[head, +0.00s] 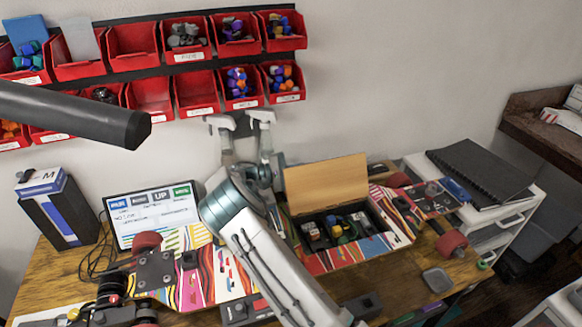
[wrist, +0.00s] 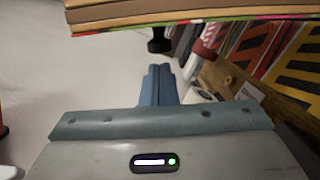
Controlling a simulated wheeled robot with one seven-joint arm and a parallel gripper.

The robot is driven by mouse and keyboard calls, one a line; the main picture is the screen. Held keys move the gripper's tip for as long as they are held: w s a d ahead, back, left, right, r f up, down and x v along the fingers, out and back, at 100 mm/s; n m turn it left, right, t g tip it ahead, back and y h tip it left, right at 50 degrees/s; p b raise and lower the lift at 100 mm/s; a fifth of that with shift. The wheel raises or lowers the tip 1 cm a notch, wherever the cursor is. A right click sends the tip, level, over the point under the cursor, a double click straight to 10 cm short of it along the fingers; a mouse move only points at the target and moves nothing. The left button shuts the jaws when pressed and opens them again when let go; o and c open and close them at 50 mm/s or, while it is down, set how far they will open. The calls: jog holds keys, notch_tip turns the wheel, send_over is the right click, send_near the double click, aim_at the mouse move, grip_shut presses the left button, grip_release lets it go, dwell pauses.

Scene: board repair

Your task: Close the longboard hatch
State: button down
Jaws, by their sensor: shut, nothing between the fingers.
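The longboard (head: 205,275) lies across the wooden bench, its deck striped in many colours. Its hatch lid (head: 327,180) stands open, roughly upright, at the back of the compartment, plain tan side facing me. The open compartment (head: 300,218) holds small electronic parts and wires. My gripper is up at the lid's left edge in the head view, with its fingertips not clearly visible. In the wrist view my gripper (wrist: 160,72) is shut and empty, fingers together. A layered wooden edge with a coloured rim, apparently the lid (wrist: 190,14), crosses the top of that view.
Spray bottles (head: 262,118) stand behind my arm against the wall. Red bins (head: 133,40) hang above. A small screen (head: 153,213) and a black box (head: 55,208) stand at left. A black notebook (head: 475,170) lies on the white drawer unit at right.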

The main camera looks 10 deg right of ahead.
jog(key=shift+d, duration=0.55)
